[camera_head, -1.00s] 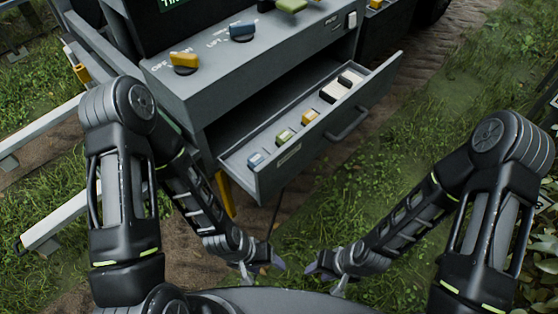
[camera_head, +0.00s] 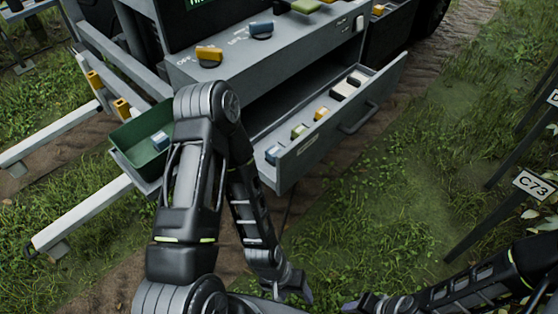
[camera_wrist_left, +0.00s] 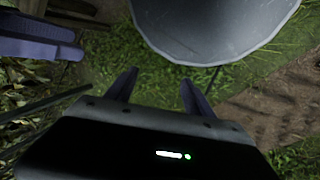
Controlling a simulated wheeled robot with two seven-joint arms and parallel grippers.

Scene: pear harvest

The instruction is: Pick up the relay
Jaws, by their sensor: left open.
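I cannot tell which is the relay. Another blue piece (camera_head: 160,140) lies in a green bin (camera_head: 131,143). My left gripper (camera_head: 303,290) is low, in front of and below the drawer, apart from the blocks. In the left wrist view its fingers (camera_wrist_left: 157,90) are spread with only grass between. My right gripper (camera_head: 350,304) is at the bottom edge, its jaws unclear.
The grey cabinet has knobs (camera_head: 209,56) on its top panel. White rails (camera_head: 84,213) stick out at the left. A sign post marked C73 (camera_head: 533,183) stands at the right. The grass right of the drawer is open.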

